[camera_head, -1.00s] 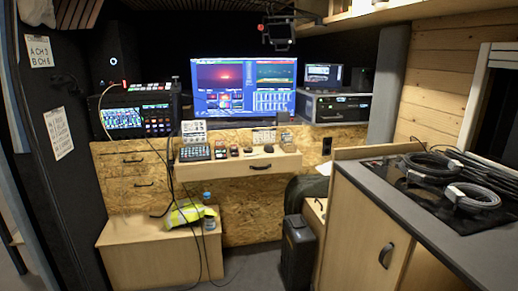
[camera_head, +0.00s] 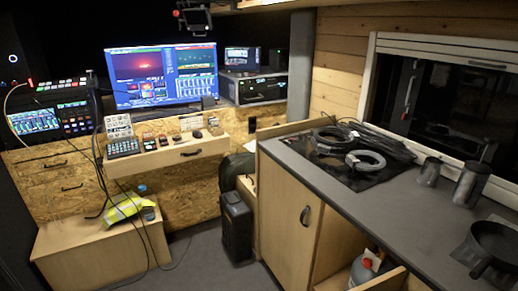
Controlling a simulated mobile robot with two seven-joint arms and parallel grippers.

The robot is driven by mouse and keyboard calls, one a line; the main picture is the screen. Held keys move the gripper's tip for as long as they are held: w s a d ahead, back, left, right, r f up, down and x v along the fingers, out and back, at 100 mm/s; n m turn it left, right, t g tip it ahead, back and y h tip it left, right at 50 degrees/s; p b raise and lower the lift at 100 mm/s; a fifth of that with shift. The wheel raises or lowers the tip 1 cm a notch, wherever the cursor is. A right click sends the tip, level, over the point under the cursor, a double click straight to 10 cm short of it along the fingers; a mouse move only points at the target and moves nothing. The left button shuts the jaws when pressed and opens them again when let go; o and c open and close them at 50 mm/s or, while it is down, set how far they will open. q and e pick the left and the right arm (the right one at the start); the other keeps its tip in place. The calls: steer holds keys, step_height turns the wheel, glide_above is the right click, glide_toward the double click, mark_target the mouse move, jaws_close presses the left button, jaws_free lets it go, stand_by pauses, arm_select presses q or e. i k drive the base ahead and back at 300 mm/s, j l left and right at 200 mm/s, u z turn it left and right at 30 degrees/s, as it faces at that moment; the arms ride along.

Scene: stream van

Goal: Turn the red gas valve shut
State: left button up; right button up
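A grey gas bottle (camera_head: 362,272) stands low at the bottom right, in an open compartment under the counter. A small red part (camera_head: 367,263), which looks like the gas valve, sits on top of it. It is too small to tell which way the valve is turned. The lower part of the bottle is cut off by the wooden front and the picture edge. Neither of my grippers is in view.
A dark counter (camera_head: 400,205) runs above the bottle, with coiled cables (camera_head: 366,160), two dark mugs (camera_head: 470,184) and a black pan (camera_head: 492,243). A cupboard door (camera_head: 290,215) is left of the compartment. A black case (camera_head: 237,225) stands on the floor.

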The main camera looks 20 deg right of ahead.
mark_target(366, 262)
steer(key=j+z, duration=0.15)
steer(key=z, duration=0.25)
steer(key=j+z, duration=0.1)
steer(key=z, duration=0.3)
steer(key=k+j+z, duration=0.1)
steer(key=z, duration=0.3)
steer(key=k+z, duration=0.1)
steer(key=z, duration=0.3)
steer(key=i+l, duration=0.1)
steer(key=i, duration=0.3)
steer(key=i+l, duration=0.1)
steer(key=i, duration=0.3)
